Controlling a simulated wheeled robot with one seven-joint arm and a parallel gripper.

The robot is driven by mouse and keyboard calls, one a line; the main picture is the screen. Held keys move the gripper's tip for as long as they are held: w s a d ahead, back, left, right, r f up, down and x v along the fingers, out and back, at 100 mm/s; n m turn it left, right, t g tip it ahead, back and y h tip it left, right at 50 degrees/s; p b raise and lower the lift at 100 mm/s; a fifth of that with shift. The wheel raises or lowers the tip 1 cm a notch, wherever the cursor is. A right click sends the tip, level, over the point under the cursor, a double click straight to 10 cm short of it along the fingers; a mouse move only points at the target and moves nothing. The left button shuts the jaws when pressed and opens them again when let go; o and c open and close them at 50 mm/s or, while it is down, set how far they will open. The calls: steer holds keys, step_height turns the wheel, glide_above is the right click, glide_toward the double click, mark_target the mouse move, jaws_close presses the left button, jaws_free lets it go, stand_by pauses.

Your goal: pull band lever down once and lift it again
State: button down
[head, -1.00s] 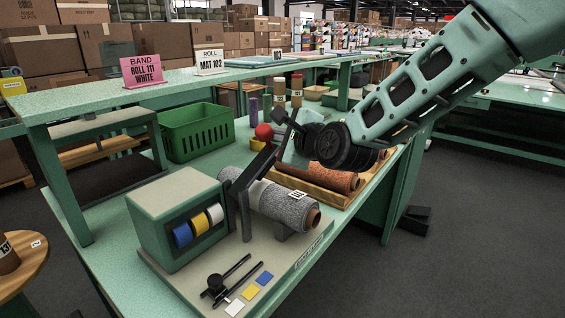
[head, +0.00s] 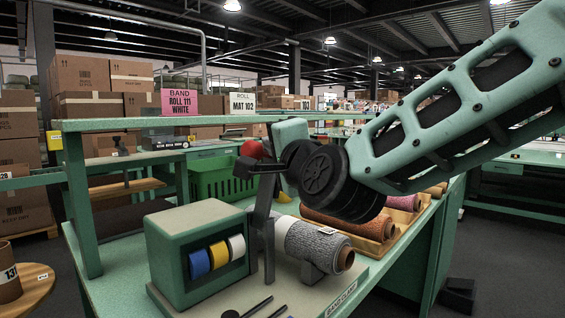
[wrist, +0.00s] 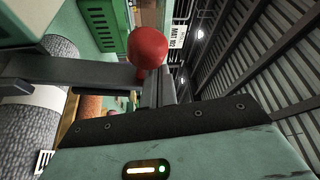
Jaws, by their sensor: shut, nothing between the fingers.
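The band lever (head: 264,195) is a dark flat bar with a red ball knob (head: 252,149). It stands raised beside the green band box (head: 170,250), which holds blue, yellow and white band spools. My gripper (head: 244,167) is shut and empty, its fingers at the knob end of the lever, just below the knob in the head view. In the wrist view the red knob (wrist: 147,47) is just beyond the fingertips (wrist: 158,82), and the lever bar (wrist: 75,68) runs off to the left. I cannot tell whether the fingers touch it.
A grey roll (head: 312,246) lies beside the lever. More rolls (head: 350,223) lie in a wooden tray to the right. A green crate (head: 215,182) stands behind. The shelf (head: 130,124) spans above the back of the bench.

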steer(key=shift+s+a+n+b, duration=0.3)
steer(key=shift+s+n+b, duration=0.05)
steer(key=shift+s+n, duration=0.05)
stand_by(0.4)
